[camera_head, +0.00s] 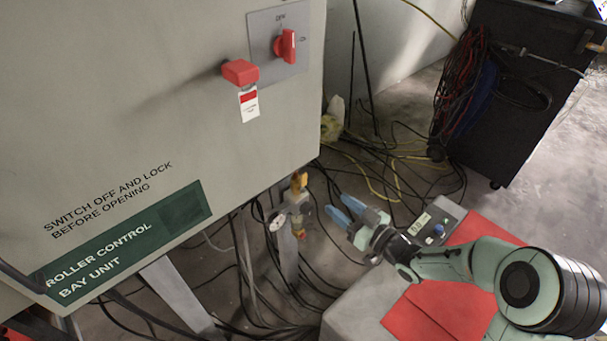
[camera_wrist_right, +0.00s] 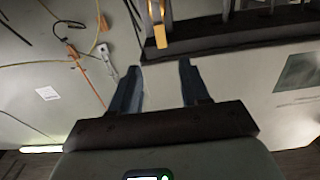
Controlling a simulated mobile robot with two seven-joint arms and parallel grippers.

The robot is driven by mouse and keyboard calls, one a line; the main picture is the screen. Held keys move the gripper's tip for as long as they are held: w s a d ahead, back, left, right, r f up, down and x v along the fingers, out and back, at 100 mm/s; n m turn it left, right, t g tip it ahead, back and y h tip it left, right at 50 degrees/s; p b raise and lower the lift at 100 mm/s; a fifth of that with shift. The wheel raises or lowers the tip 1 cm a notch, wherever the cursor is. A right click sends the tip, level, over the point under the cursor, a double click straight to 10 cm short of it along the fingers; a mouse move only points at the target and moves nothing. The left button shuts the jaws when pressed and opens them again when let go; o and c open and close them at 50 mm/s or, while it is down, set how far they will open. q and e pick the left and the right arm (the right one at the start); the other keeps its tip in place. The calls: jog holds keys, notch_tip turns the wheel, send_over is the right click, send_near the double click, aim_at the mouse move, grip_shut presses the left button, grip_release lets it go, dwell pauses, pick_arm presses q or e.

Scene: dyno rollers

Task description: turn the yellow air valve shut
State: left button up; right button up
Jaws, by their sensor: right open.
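The yellow air valve (camera_head: 299,183) is a small yellow handle on a post below the cabinet's lower right corner. A round gauge (camera_head: 277,221) sits beside it. My right gripper (camera_head: 342,209) has blue fingers and is open and empty, to the right of the valve and apart from it. In the right wrist view, a yellow handle (camera_wrist_right: 160,37), which looks like the valve, shows beyond the gap between the open fingers (camera_wrist_right: 159,66). My left gripper is not in view.
The grey cabinet (camera_head: 130,110) with a red rotary switch (camera_head: 286,46) and red block (camera_head: 240,72) overhangs the valve. A grey box with a blue button (camera_head: 438,229) and red cloth (camera_head: 440,310) lie by my right arm. Cables cover the floor; a black cart (camera_head: 500,110) stands behind.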

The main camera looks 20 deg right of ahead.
aim_at(305, 179)
jog(key=b+x, duration=0.2)
jog(key=x, duration=0.8)
jog(key=shift+w+a, duration=0.2)
jog(key=shift+a, duration=0.1)
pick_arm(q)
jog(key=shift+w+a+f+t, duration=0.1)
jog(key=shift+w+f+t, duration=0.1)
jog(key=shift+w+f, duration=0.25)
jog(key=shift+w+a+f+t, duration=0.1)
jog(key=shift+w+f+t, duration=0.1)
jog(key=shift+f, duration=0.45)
pick_arm(e)
jog(key=shift+w+a, duration=0.2)
jog(key=shift+w, duration=0.5)
jog(key=shift+r, duration=0.1)
grip_shut()
